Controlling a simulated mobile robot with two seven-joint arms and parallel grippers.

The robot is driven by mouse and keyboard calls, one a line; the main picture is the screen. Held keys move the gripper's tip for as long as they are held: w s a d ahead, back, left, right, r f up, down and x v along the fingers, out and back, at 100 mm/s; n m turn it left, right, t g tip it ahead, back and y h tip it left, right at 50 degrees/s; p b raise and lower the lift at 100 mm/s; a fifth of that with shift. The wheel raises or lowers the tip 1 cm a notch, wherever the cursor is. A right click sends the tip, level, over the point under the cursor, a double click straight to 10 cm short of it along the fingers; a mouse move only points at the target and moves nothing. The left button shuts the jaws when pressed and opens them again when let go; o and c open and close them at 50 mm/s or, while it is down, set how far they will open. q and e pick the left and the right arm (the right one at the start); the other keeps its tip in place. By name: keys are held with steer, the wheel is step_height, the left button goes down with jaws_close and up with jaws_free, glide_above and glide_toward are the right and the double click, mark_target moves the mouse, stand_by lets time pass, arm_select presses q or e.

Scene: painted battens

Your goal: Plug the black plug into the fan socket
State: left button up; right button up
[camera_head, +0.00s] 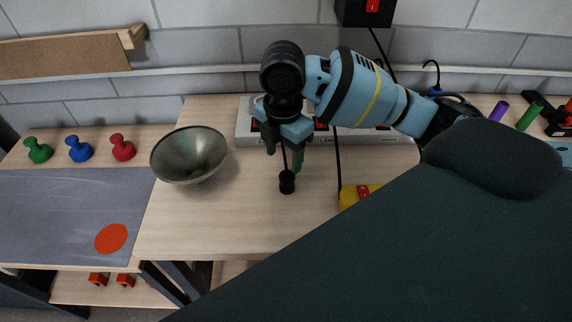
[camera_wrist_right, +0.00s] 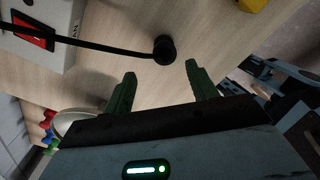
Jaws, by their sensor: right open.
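The black plug (camera_head: 287,183) stands on the wooden worktop in front of the white socket strip (camera_head: 243,124). It also shows in the right wrist view (camera_wrist_right: 164,50), with its black cable running left past the strip. My right gripper (camera_head: 284,158) is open and empty, pointing down just behind the plug in the head view. In the right wrist view its green fingers (camera_wrist_right: 163,80) are spread, with the plug beyond the tips, roughly between them. The strip has red switches; my arm hides part of it, and I cannot tell which socket is the fan's. My left gripper is not in view.
A metal bowl (camera_head: 189,155) stands left of the strip. A yellow object (camera_head: 350,196) lies right of the plug, beside a hanging cable. Green, blue and red knobs stand at the left behind a grey mat (camera_head: 60,210). The worktop in front of the plug is clear.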

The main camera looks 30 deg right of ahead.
mark_target(287, 182)
steer(key=shift+w+d, duration=0.1)
steer(key=shift+w, duration=0.1)
steer(key=shift+s+r, duration=0.2)
steer(key=shift+s, duration=0.15)
steer(key=shift+a, duration=0.2)
steer(key=shift+f, duration=0.3)
step_height(287, 182, down, 2)
steer(key=shift+d+f, duration=0.1)
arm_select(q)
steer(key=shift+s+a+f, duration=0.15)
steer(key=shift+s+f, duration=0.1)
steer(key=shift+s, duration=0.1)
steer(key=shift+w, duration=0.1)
